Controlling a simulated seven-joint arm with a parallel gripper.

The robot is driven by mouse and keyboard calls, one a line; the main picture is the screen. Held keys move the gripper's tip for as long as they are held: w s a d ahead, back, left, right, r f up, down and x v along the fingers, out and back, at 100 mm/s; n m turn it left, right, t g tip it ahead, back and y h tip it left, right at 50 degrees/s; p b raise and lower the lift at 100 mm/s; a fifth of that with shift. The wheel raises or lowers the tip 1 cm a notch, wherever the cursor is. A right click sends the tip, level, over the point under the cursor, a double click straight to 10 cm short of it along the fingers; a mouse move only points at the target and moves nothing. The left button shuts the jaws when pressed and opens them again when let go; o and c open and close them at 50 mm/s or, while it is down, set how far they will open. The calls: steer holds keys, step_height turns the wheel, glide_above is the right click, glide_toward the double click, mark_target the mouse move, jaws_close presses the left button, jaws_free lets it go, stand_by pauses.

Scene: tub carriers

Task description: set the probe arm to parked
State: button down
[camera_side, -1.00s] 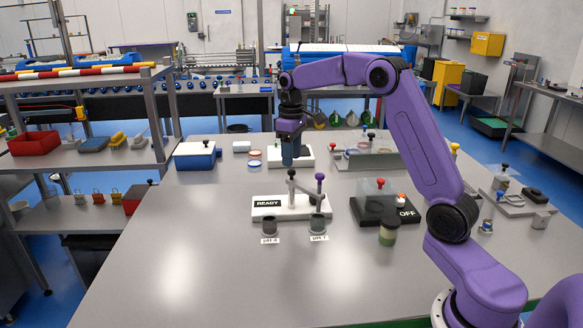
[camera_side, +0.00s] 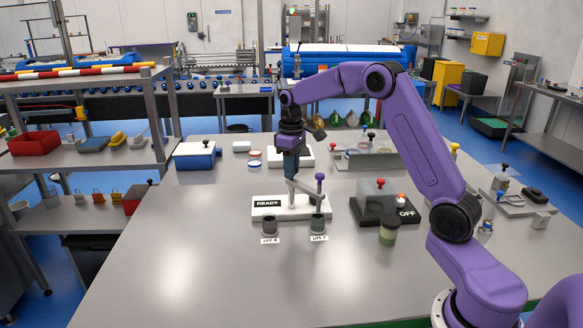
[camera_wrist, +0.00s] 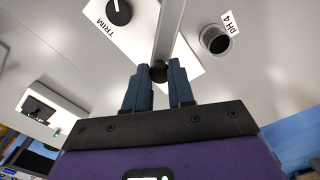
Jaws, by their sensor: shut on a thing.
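The probe arm is a grey bar (camera_side: 305,188) on a post above a white base (camera_side: 283,207) with a READY label. A purple-topped probe (camera_side: 320,180) hangs at its right end, above or near the pH 7 cup (camera_side: 317,222) in the side view. My gripper (camera_side: 290,178) is at the bar's left end. In the wrist view, my gripper (camera_wrist: 158,82) is shut on the bar's black knob (camera_wrist: 158,70), and the bar (camera_wrist: 170,28) runs away from it. The knob is hidden in the side view.
The pH 4 cup (camera_side: 269,225) stands in front of the base. A blue-and-white box (camera_side: 195,155) is at back left. The front left table is clear.

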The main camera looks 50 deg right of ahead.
steer(key=m, duration=0.3)
steer(key=shift+r+m, duration=0.1)
steer(key=shift+m, duration=2.2)
steer(key=c, duration=1)
jaws_free()
step_height(320, 180, up, 17)
steer(key=shift+r, duration=0.2)
